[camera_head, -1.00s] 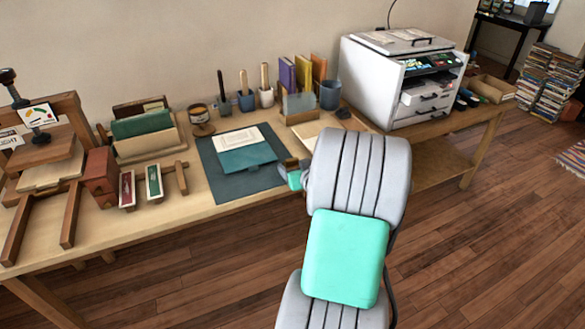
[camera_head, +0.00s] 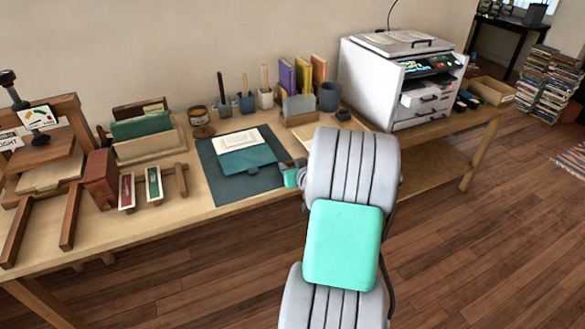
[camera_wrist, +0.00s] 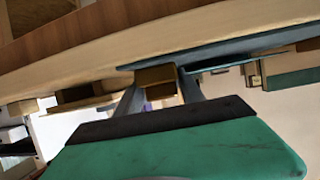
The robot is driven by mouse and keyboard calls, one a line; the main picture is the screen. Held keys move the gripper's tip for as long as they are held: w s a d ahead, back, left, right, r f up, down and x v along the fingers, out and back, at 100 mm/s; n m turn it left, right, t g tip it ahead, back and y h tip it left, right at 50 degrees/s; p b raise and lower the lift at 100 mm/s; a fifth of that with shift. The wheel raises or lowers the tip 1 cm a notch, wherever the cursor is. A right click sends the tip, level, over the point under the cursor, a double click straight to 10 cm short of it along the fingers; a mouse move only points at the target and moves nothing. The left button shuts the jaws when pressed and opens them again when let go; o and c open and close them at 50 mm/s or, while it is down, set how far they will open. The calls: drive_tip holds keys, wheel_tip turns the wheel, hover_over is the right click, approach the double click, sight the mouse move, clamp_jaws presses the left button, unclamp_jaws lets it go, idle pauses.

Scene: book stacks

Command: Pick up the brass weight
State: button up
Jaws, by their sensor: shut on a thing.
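The brass weight (camera_wrist: 156,76) shows in the wrist view as a small golden-brown block between the two grey fingers. My gripper (camera_wrist: 160,88) is shut on it. In the head view my gripper (camera_head: 289,168) is at the front edge of the workbench, by the right side of the dark mat. The weight cannot be made out there. I cannot tell from these views whether it is clear of the bench top.
The dark mat (camera_head: 218,183) carries a teal folder (camera_head: 248,161). A book holder (camera_head: 300,118) and a grey cup (camera_head: 330,96) stand behind. A white printer-like machine (camera_head: 375,85) is at right. A wooden rack (camera_head: 183,180) is at left.

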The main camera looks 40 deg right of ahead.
clamp_jaws()
drive_tip(key=shift+r, duration=0.15)
